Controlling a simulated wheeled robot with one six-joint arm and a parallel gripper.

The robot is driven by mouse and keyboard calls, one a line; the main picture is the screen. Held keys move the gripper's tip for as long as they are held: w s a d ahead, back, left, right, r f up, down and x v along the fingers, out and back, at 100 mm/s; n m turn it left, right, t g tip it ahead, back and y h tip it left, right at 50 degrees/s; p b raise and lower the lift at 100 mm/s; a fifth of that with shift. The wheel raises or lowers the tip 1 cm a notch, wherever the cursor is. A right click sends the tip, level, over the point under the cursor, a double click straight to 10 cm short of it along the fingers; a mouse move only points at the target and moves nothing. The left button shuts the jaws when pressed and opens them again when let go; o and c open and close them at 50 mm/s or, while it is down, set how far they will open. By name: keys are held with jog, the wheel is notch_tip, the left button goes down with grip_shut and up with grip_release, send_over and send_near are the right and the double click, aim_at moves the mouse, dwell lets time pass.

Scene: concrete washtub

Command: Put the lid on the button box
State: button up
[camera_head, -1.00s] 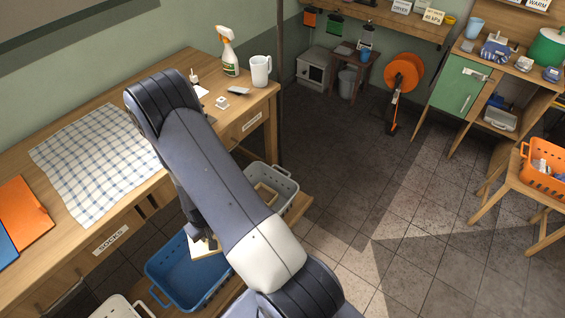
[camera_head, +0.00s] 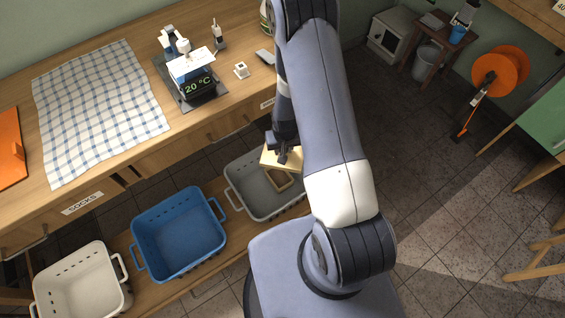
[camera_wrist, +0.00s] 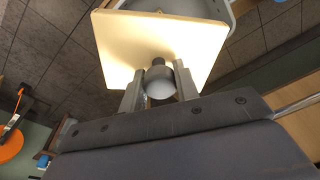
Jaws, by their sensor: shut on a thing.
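My gripper (camera_head: 284,152) is shut on the round grey knob of a pale square wooden lid (camera_head: 268,158). In the wrist view, the two fingers of my gripper (camera_wrist: 160,86) sit on either side of the knob, and the lid (camera_wrist: 122,45) spreads out beyond them. A small open wooden box (camera_head: 282,184), which seems to be the button box, is in the grey basket. The lid appears above the basket's back part and overlaps the box's far edge in the picture. Its height above the box is hard to tell. The box's contents cannot be made out.
The grey basket (camera_head: 236,184) stands on a low wooden shelf beside a blue basket (camera_head: 150,222) and a white basket (camera_head: 52,283).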

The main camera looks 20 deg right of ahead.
jog(key=w+f+m+b, duration=0.3)
jog(key=f+b, duration=0.7)
jog(key=b, duration=0.3)
jog(key=w+f+m+h+b, duration=0.1)
jog(key=w+f+m+b, duration=0.2)
jog(key=f+b, duration=0.7)
jog(key=w+d+f+m+b, duration=0.1)
jog(key=w+f+m+b, duration=0.2)
jog(key=f+b, duration=0.7)
jog(key=w+b, duration=0.2)
jog(key=b, duration=0.4)
jog(key=shift+f, duration=0.3)
jog(key=shift+f+b, duration=2.1)
jog(key=shift+f, duration=0.7)
jog(key=shift+f+b, duration=0.45)
jog(key=shift+f, duration=0.35)
jog(key=o, duration=1.5)
jog(key=shift+o, duration=0.2)
jog(key=shift+r, duration=0.15)
